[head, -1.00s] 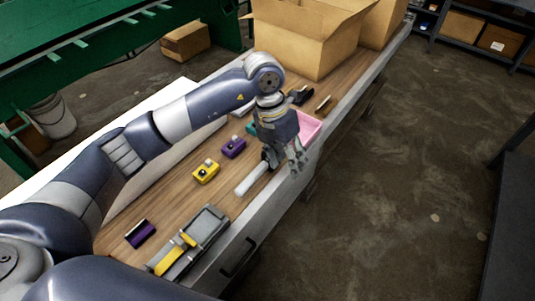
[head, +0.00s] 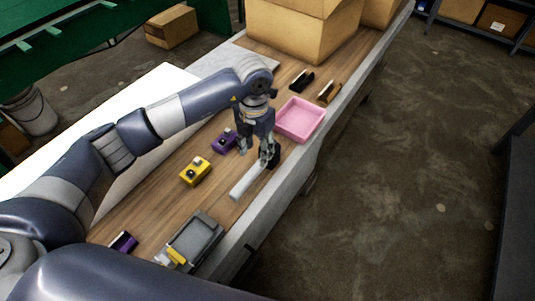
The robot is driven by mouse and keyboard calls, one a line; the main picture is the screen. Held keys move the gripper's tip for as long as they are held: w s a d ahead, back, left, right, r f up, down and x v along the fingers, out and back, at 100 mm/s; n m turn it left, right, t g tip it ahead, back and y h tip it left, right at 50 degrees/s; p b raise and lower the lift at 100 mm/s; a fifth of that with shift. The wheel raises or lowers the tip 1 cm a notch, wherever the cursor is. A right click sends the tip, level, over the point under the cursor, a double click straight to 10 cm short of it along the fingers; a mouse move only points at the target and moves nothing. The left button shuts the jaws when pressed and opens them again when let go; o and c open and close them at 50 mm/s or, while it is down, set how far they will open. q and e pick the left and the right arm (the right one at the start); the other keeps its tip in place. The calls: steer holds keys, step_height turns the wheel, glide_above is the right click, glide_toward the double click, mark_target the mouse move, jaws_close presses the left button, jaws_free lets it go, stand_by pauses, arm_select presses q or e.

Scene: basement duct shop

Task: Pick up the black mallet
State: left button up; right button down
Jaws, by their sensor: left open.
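The black mallet (head: 246,181) lies on the wooden bench top near its front edge. Its pale handle points toward the lower left, and its dark head is at the upper right end, partly behind my gripper. My left gripper (head: 257,154) is open and points down right at the mallet's head. Its fingers overlap the head in the head view; I cannot tell if they touch it. My right gripper is not in view.
A pink tray (head: 299,121) stands just beyond the gripper. A yellow block-like item (head: 195,172) and a purple one (head: 224,141) lie left of the mallet. A grey tray (head: 197,240) is nearer. Cardboard boxes (head: 300,30) stand at the far end.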

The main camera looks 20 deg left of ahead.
mark_target(254, 172)
arm_select(q)
steer(key=f, duration=0.1)
steer(key=f+p, duration=0.1)
steer(key=f, duration=0.1)
steer(key=f+p, duration=0.1)
steer(key=f, duration=0.1)
steer(key=shift+s+d, duration=0.15)
steer(key=shift+d, duration=0.15)
steer(key=shift+f, duration=0.4)
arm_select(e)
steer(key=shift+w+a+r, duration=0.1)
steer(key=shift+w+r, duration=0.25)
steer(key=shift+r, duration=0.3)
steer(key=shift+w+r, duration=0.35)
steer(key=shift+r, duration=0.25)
arm_select(q)
jaws_close()
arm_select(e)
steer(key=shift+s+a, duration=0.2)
